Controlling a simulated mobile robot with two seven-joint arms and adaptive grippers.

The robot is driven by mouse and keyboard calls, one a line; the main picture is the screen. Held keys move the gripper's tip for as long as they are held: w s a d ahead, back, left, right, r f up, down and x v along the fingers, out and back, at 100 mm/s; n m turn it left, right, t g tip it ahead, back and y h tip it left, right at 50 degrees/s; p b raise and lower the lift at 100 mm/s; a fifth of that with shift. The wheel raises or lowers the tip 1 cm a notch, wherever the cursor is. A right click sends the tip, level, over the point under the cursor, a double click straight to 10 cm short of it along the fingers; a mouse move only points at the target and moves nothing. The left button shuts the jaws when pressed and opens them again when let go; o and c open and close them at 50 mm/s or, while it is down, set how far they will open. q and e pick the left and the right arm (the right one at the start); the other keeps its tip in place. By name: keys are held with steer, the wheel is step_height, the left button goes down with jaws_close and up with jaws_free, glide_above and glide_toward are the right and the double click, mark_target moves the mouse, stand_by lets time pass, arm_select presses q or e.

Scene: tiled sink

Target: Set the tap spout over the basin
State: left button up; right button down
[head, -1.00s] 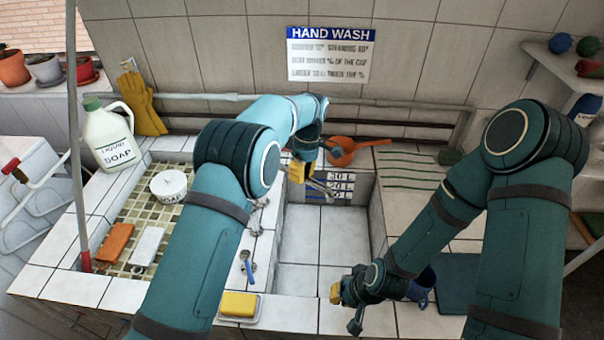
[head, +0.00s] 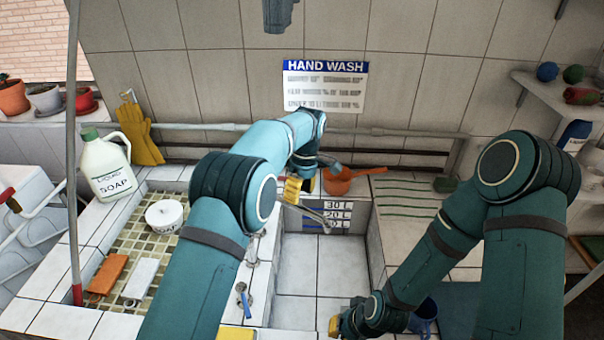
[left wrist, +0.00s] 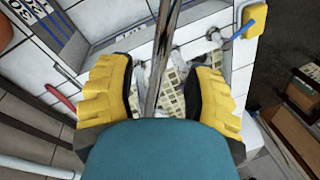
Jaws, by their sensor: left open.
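The metal tap spout (head: 312,214) slants down to the right from my left gripper, its free end in front of the basin's rear depth sign in the head view. The tiled basin (head: 318,262) lies below and to the right. My left gripper (head: 299,187) is open at the spout's upper left part. In the left wrist view, the spout (left wrist: 168,50) runs between the spread yellow fingers of the left gripper (left wrist: 165,88); contact cannot be told. My right gripper (head: 337,326) is low at the basin's front right; its finger opening is unclear.
An orange scoop (head: 342,180) lies behind the basin, close to my left gripper. A soap jug (head: 108,168), a round white tub (head: 164,215) and sponge blocks (head: 108,274) stand left. A blue mug (head: 424,315) is beside my right gripper. The basin's middle is clear.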

arm_select(q)
step_height(320, 180, up, 8)
steer(key=w, duration=0.1)
steer(key=shift+d+f, duration=0.15)
steer(key=shift+d, duration=0.3)
steer(key=shift+f, duration=0.1)
